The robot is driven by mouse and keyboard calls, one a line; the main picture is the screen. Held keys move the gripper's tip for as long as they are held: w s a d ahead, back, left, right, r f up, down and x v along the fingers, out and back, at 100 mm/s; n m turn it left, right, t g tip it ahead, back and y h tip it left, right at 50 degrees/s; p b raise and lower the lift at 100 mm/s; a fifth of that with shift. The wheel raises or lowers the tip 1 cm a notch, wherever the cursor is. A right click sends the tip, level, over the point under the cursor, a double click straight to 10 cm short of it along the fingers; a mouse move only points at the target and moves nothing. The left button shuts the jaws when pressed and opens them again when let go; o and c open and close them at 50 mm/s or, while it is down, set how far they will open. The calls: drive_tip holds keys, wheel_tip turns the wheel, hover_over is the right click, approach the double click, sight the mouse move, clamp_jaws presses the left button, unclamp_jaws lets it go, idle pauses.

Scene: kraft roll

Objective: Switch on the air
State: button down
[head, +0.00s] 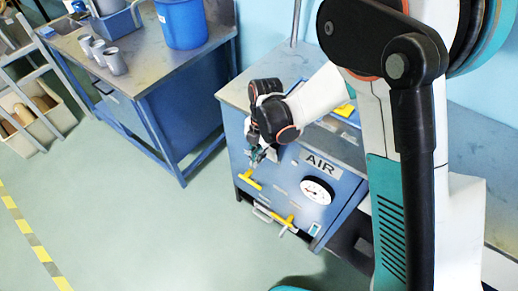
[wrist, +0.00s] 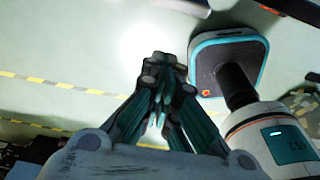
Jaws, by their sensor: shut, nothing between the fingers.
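A blue panel marked AIR (head: 320,164) is on the front of a blue cabinet. It carries a round white gauge (head: 317,190), a yellow handle (head: 250,180) at the left and another yellow handle (head: 285,222) lower down. A small pale fitting (head: 314,229) sits at the lower right. My gripper (head: 258,158) is in front of the panel's upper left, above the left yellow handle. I cannot tell whether it touches the panel. In the wrist view my gripper (wrist: 160,92) is shut and empty, with the floor behind it; the panel is not visible there.
A blue workbench (head: 185,110) with a blue bucket (head: 182,22) and grey cups (head: 104,56) stands at the left. A crate (head: 38,115) is at the far left. The floor (head: 140,220) in front is clear, with yellow striped tape (head: 34,239).

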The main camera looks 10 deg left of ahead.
sight(270, 154)
drive_tip(key=shift+w+d+f+b, duration=0.15)
drive_tip(key=shift+w+d+b, duration=0.1)
drive_tip(key=shift+w, duration=0.3)
drive_tip(key=shift+w+d+f+b, duration=0.1)
drive_tip(key=shift+w+d+b, duration=0.15)
drive_tip(key=shift+w, duration=0.35)
drive_tip(key=shift+w+d+f+b, duration=0.15)
drive_tip(key=shift+w+d, duration=0.1)
drive_tip(key=shift+w, duration=0.3)
drive_tip(key=shift+w+d+r, duration=0.3)
drive_tip(key=shift+w+r, duration=0.1)
drive_tip(key=shift+w, duration=0.35)
